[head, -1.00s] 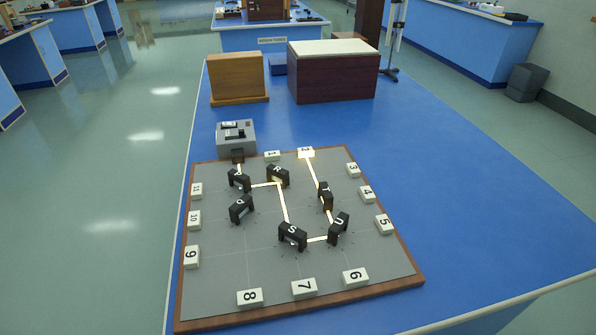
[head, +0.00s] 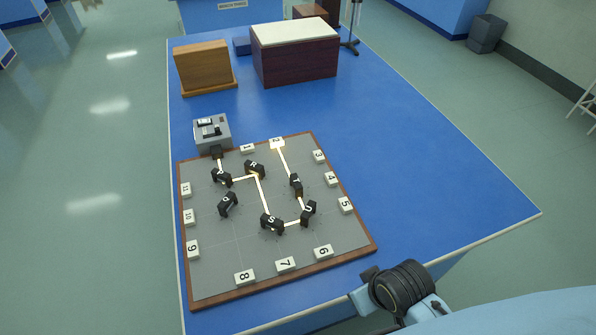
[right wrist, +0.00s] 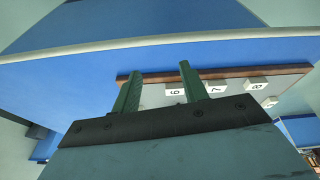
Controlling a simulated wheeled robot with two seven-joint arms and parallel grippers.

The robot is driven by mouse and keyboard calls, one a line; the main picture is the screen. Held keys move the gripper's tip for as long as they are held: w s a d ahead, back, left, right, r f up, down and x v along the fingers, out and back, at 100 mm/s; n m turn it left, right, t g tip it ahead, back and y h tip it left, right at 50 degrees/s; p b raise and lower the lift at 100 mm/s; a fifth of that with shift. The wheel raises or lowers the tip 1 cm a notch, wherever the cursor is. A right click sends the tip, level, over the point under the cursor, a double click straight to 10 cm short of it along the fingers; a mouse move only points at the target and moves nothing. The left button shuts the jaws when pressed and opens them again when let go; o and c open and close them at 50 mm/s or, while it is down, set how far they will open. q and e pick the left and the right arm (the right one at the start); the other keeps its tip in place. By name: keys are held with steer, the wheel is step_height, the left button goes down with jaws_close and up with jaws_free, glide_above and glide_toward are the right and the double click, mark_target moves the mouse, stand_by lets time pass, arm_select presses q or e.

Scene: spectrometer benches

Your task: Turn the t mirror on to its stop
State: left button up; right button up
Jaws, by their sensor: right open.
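The t mirror (head: 295,183) is a small black block marked T, standing on the right half of the grey board (head: 240,265). A bright beam line runs from the grey source box (head: 212,132) past several black lettered mirrors, reaches the t mirror from the u mirror (head: 308,213), and goes on to the lit plate 2 (head: 277,143). My right arm shows at the lower right of the head view, well off the board. In the right wrist view my right gripper (right wrist: 160,71) has its two green fingers apart with nothing between them. My left gripper is out of view.
White number plates, such as plate 6 (head: 323,252), line the board's edges. Other mirrors, such as the s mirror (head: 271,223), stand close around. A wooden box (head: 204,68) and a dark red box (head: 294,55) stand behind. The blue table (head: 420,165) is clear right of the board.

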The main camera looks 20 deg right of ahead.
step_height(320, 180, up, 6)
steer(key=w+p, duration=0.2)
steer(key=m+t+p, duration=0.1)
steer(key=m, duration=0.1)
glide_toward(296, 181)
steer(key=v, duration=0.5)
steer(key=b+x, duration=1.2)
steer(key=b, duration=0.5)
steer(key=shift+d+f+b, duration=0.1)
steer(key=shift+f+b, duration=0.15)
steer(key=shift+b, duration=0.15)
steer(key=shift+w+f+b, duration=0.3)
steer(key=shift+f+b, duration=0.15)
steer(key=shift+b, duration=0.45)
steer(key=shift+c, duration=0.2)
